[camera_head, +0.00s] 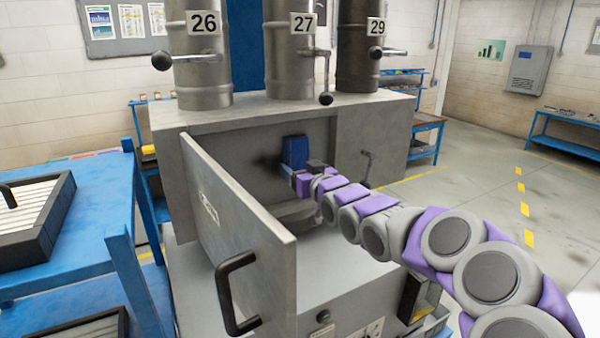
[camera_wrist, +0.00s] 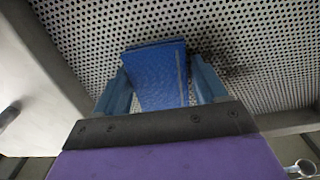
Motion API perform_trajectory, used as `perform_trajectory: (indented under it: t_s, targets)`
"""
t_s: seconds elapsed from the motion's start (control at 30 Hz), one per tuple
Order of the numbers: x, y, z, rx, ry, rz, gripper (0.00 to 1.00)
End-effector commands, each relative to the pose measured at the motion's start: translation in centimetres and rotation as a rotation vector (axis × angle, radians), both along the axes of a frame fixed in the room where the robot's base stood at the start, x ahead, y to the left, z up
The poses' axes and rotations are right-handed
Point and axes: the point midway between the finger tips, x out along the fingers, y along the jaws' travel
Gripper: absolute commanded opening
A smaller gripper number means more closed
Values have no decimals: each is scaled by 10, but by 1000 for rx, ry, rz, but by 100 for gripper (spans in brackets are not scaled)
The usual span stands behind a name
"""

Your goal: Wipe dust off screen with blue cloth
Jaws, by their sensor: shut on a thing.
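The blue cloth (camera_wrist: 158,75) is between the two fingers of my gripper (camera_wrist: 160,90) in the wrist view. My gripper is shut on it. In the head view the cloth (camera_head: 294,152) is held upright in front of the screen, inside the open cabinet, at the end of my arm. The screen (camera_wrist: 275,45) is a perforated metal sheet. A dark dust smudge (camera_wrist: 232,66) lies on it just right of the cloth; it also shows in the head view (camera_head: 266,160), left of the cloth. I cannot tell whether the cloth touches the screen.
The cabinet door (camera_head: 235,235) stands open at the left, with a black handle (camera_head: 224,290). Numbered metal cylinders (camera_head: 290,60) rise above the cabinet. A blue table (camera_head: 95,190) with a framed filter (camera_head: 40,225) stands at the left. The floor at the right is clear.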

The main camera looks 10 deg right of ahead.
Motion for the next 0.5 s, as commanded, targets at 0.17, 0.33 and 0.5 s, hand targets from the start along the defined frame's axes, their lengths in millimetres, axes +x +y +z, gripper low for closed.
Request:
perform_trajectory:
  t_s: [0.17, 0.33, 0.5]
  targets:
    - [-5, 12, -3, -2, -2, 0, 47]
    - [-7, 21, -3, -2, -2, 0, 47]
    - [-8, 24, -1, -2, -1, 0, 47]
